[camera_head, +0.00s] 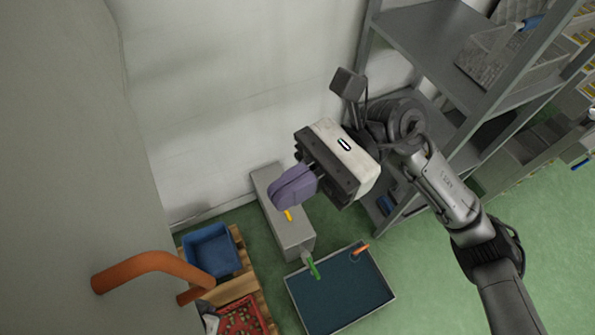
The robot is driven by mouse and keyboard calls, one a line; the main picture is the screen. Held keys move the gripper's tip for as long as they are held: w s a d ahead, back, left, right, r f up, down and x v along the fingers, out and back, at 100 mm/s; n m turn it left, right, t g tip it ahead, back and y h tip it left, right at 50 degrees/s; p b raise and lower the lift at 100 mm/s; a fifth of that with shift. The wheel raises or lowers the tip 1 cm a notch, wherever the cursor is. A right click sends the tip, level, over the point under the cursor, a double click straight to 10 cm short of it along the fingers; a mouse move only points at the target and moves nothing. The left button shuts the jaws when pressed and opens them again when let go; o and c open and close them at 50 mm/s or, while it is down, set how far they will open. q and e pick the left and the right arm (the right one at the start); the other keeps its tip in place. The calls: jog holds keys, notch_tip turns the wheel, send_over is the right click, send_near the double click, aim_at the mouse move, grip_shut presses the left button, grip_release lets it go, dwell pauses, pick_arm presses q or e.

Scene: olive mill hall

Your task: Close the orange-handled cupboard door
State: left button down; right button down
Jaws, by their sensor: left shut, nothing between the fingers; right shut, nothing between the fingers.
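A large pale grey panel (75,160) fills the left side of the view, and a thick orange bar handle (150,264) is fixed to its lower part. It looks like the cupboard door, seen very close; its hinge side and the cupboard's opening are not visible, so I cannot tell how far it stands open. My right gripper (288,190), with purple fingers, comes in from the right. It is shut and empty, in front of the white wall, right of and above the handle and well apart from it. My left gripper is not in view.
A grey metal shelf unit (440,40) stands at the upper right.

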jog(key=x, duration=0.9)
jog(key=shift+a, duration=0.2)
jog(key=shift+s, duration=0.1)
jog(key=shift+s, duration=0.1)
